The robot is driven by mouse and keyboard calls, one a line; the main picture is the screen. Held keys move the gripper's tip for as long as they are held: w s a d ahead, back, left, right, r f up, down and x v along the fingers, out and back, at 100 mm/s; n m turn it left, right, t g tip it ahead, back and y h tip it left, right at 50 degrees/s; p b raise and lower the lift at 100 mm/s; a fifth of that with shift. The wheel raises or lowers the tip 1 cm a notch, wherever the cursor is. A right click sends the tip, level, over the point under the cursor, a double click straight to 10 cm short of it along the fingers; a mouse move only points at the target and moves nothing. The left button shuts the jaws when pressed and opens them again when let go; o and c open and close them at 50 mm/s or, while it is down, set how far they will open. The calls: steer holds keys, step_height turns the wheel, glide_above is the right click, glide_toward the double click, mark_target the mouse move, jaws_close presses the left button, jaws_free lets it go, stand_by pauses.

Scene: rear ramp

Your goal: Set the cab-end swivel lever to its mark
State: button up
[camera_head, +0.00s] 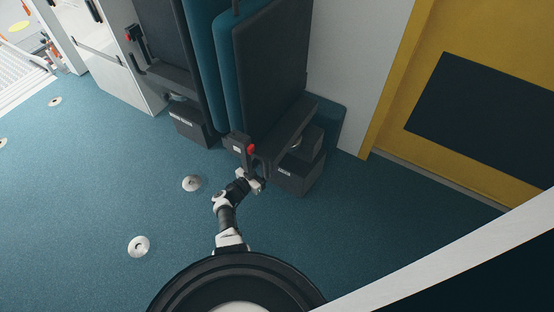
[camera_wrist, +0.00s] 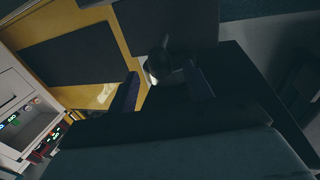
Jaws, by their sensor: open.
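Two swivel levers with red knobs show in the head view; I cannot tell from the pictures which is the cab-end one. The nearer lever (camera_head: 250,150) stands at the front corner of the nearer seat (camera_head: 270,60), by the dark seat frame. The farther lever (camera_head: 130,35) is on the seat at upper left. My gripper (camera_head: 254,183) is open, just below the nearer lever, at the seat frame's edge. Contact cannot be made out. Any marks are too small to see. The wrist view is dark and shows no clear lever.
A dark labelled seat base (camera_head: 298,174) stands right of my gripper. A yellow panel (camera_head: 425,140) with a dark inset is at right. The blue floor (camera_head: 90,185) is open at left, with a few round floor fittings (camera_head: 191,183). A cabinet with lit controls (camera_wrist: 20,120) shows in the wrist view.

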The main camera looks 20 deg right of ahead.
steer(key=b+x, duration=0.2)
steer(key=x, duration=0.4)
steer(key=shift+c, duration=0.4)
jaws_close()
